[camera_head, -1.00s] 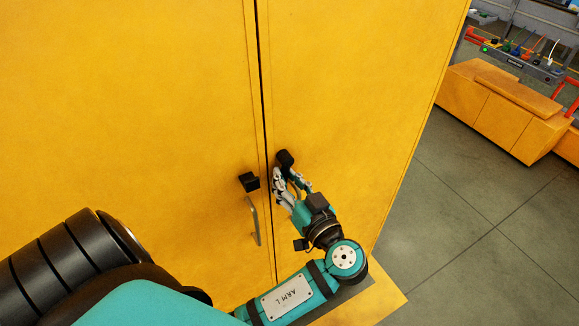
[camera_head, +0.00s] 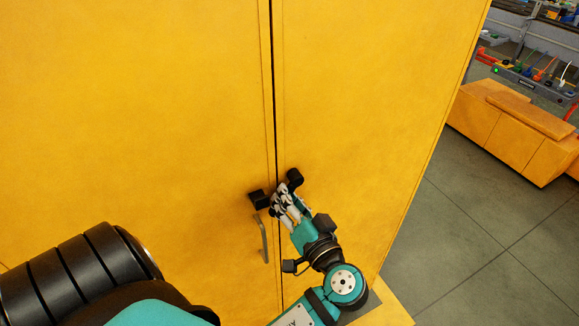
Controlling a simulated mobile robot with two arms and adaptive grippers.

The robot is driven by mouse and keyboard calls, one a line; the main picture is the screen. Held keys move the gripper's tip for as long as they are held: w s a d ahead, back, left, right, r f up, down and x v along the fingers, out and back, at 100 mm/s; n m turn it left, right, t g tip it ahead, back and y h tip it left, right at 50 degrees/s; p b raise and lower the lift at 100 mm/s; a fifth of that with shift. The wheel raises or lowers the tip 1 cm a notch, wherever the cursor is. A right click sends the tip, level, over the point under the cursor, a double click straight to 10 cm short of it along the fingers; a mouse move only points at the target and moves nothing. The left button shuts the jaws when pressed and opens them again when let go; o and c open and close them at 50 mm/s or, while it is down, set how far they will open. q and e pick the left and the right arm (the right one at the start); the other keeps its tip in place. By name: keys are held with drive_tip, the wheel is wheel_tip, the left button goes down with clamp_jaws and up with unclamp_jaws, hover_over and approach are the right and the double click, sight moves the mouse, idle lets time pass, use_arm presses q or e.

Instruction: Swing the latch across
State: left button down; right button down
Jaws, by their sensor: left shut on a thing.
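A tall yellow cabinet (camera_head: 190,100) with two doors fills most of the view. A black latch part (camera_head: 295,177) sits on the right door close to the seam, partly hidden behind my left gripper. A black catch block (camera_head: 258,199) sits on the left door, across the seam. My left gripper (camera_head: 284,195) is shut at the latch, between the black part and the block. What lies between its fingers is mostly hidden, and I cannot tell the latch bar's exact angle. My right gripper is not in view.
A grey bar handle (camera_head: 262,238) stands out from the left door just below the block. Grey tiled floor (camera_head: 470,220) is open to the right. Low orange boxes (camera_head: 510,130) and a grey rack with tools (camera_head: 530,75) stand farther back.

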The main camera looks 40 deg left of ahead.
use_arm(q)
drive_tip(key=shift+r, duration=0.1)
drive_tip(key=c, duration=1.2)
unclamp_jaws()
drive_tip(key=shift+a, duration=0.1)
drive_tip(key=v, duration=0.7)
drive_tip(key=shift+d, duration=0.25)
